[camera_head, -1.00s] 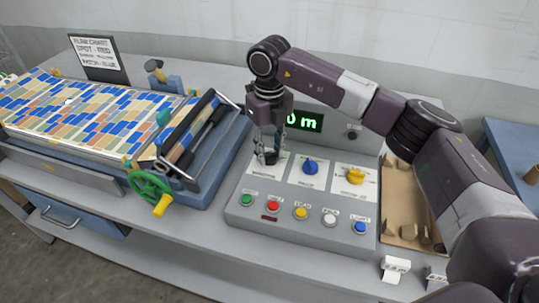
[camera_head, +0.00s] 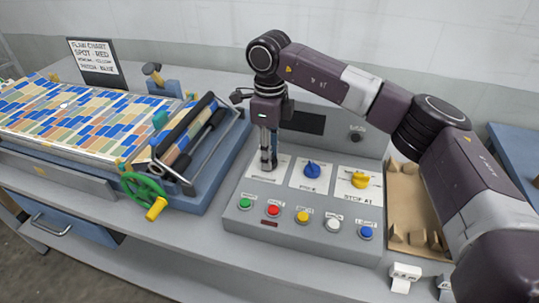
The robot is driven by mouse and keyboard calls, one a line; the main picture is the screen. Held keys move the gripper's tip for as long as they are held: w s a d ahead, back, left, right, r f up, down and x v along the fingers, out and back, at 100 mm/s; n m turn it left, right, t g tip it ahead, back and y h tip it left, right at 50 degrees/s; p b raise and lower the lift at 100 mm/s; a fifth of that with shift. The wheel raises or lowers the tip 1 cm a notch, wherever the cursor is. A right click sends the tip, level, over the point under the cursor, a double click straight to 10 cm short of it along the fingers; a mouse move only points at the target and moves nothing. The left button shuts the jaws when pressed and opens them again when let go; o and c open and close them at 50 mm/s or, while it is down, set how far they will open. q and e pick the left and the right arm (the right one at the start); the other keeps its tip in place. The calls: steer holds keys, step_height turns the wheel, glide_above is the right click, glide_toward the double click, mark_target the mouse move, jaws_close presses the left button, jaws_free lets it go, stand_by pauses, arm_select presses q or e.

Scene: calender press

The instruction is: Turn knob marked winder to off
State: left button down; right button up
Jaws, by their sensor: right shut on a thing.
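The control panel (camera_head: 296,221) stands in the middle of the bench. Its left knob sits on a white label plate (camera_head: 252,170) and is hidden by my right gripper (camera_head: 268,168). The gripper points straight down and is shut on that knob. The plate's lettering is too small to read now. A blue knob (camera_head: 312,170) and a yellow knob (camera_head: 360,181) stand to the right on their own plates. The display (camera_head: 305,122) above the knobs is dark. My left gripper is not in view.
A row of coloured buttons (camera_head: 302,217) runs along the panel's front. A press bed with coloured tiles (camera_head: 80,115), a green handwheel (camera_head: 140,187) and a metal guard are at the left. A cardboard tray (camera_head: 408,205) lies right of the panel.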

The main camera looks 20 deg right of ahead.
steer(key=shift+r, duration=0.15)
stand_by(0.3)
steer(key=o, duration=1.2)
step_height(320, 180, up, 12)
steer(key=shift+f, duration=0.1)
